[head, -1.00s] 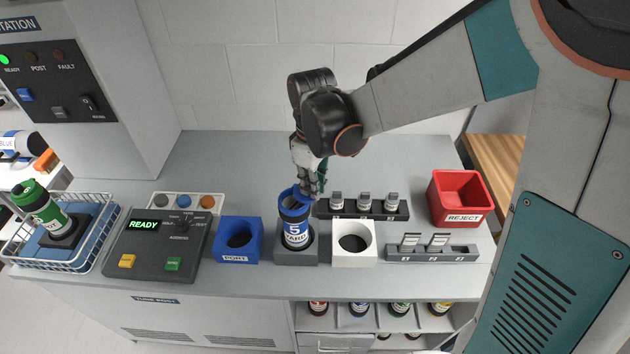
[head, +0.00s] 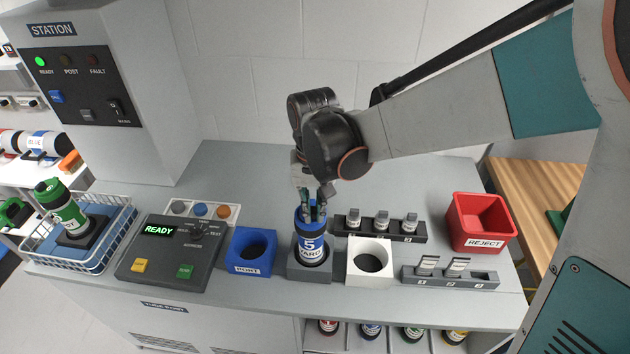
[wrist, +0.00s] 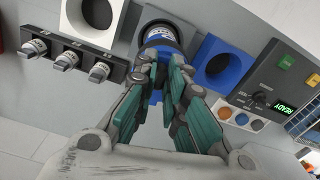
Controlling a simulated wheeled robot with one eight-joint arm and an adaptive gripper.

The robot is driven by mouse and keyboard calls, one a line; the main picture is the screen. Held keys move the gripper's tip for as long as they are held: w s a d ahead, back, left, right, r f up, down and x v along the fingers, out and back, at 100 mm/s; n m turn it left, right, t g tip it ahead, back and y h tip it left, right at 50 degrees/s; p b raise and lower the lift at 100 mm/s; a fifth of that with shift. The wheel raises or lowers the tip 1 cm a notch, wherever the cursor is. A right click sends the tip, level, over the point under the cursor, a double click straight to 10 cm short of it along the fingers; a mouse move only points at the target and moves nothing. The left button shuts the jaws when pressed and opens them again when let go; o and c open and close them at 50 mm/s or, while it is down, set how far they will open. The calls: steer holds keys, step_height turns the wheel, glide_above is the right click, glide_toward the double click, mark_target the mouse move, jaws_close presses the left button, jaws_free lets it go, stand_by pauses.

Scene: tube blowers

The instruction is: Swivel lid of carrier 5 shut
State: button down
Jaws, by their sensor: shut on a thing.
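Carrier 5 (head: 312,243) is a blue canister with a white label reading 5. It stands upright in a grey holder (head: 295,271) on the counter. My gripper (head: 314,212) points down at the carrier's top, its fingers closed on the blue lid (wrist: 155,97). In the wrist view the green-padded fingers (wrist: 165,82) hide most of the lid, and the carrier's blue top (wrist: 160,36) shows just beyond them. I cannot tell exactly how far the lid is turned over the mouth.
A blue port block (head: 240,262) is left of the carrier and a white holder (head: 356,275) right of it, close by. A black rack (head: 345,231) with several small pieces stands behind right. A red reject bin (head: 458,228) is farther right.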

steer(key=shift+a+m, duration=0.4)
steer(key=shift+m, duration=0.5)
steer(key=c, duration=1.6)
jaws_free()
steer(key=shift+c, duration=0.2)
